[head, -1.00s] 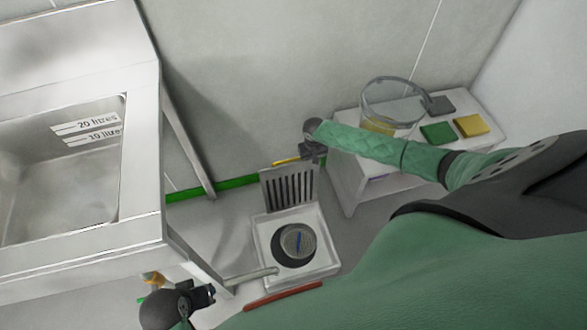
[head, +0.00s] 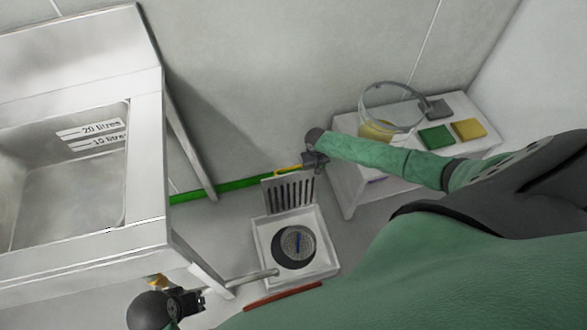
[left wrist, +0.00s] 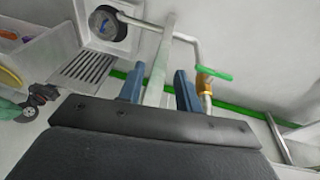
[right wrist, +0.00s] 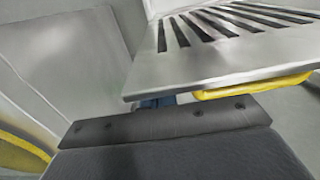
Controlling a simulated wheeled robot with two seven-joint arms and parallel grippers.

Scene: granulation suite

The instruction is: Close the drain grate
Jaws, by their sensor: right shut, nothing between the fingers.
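The drain grate (head: 290,192) is a slotted grey plate standing raised at the back edge of the white square drain basin (head: 263,262). A yellow handle (head: 287,170) runs along its top edge. The round drain (head: 296,242) in the basin is uncovered, with something blue in it. My right gripper (head: 311,168) is at the grate's top right corner. In the right wrist view its blue fingertips (right wrist: 155,102) are partly hidden by the plate (right wrist: 205,65); it is shut and empty. My left gripper (left wrist: 158,88) is open by the sink's legs, away from the grate (left wrist: 84,68).
A steel sink (head: 145,170) stands at the left; a pipe (head: 250,277) reaches from beneath it to the basin. A low white table (head: 345,165) at the right holds a clear jug (head: 390,108) and coloured blocks. A red strip (head: 283,296) lies in front of the basin.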

